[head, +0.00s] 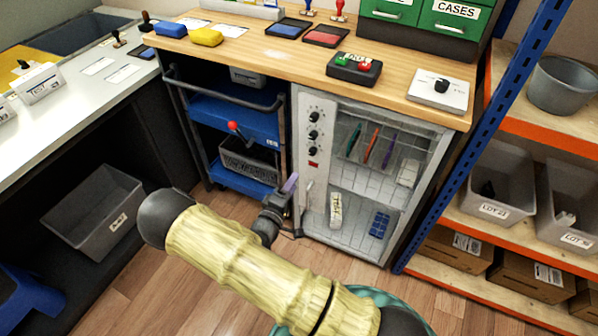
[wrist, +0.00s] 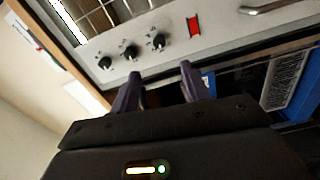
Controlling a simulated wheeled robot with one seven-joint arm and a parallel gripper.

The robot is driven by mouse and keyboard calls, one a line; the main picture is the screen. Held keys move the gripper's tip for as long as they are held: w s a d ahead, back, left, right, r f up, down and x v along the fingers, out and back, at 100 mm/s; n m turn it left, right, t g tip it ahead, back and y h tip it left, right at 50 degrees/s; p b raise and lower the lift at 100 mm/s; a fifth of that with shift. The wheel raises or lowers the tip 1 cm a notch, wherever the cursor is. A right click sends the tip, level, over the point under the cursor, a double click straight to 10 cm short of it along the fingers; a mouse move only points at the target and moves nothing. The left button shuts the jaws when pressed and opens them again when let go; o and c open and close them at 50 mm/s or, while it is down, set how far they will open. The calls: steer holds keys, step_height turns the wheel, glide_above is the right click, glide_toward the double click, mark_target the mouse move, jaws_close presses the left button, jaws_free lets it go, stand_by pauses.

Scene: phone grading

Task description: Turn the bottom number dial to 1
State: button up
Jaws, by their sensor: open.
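The white cabinet's control panel (head: 318,100) carries a column of black dials. The bottom number dial (head: 310,151) is the lowest, just above a red display. In the wrist view the bottom dial (wrist: 158,41) is the one nearest the red display. The other dials (wrist: 130,52) are to its left. The numbers around it are too small to read. My gripper (head: 290,184) is low in front of the cabinet's left edge, below the dials. In the wrist view my gripper (wrist: 160,80) has its two purple fingers apart, with nothing between them. The bottom dial shows beyond the fingertips, apart from them.
An orange and blue shelf (head: 500,125) stands at right. Wooden floor (head: 110,285) is clear at lower left.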

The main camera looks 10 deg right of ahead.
steer(key=v, duration=0.4)
steer(key=shift+s+a, duration=0.1)
steer(key=shift+s, duration=0.05)
stand_by(0.4)
steer(key=s+d+r+m+g+y, duration=0.5)
steer(key=s+r+g, duration=0.1)
steer(key=s+r, duration=0.25)
steer(key=s+d+r+m+g+y, duration=0.45)
steer(key=s+r+g+y, duration=0.2)
steer(key=r, duration=0.25)
steer(key=w+a+p+v, duration=0.1)
steer(key=w+p+v, duration=0.1)
steer(key=p+v, duration=0.9)
steer(key=w+r+p+v, duration=0.1)
steer(key=w+p+v, duration=0.2)
steer(key=p+v, duration=0.8)
steer(key=shift+s+a+r+h+p, duration=0.2)
steer(key=shift+s+r+h+p, duration=0.2)
steer(key=shift+p, duration=0.55)
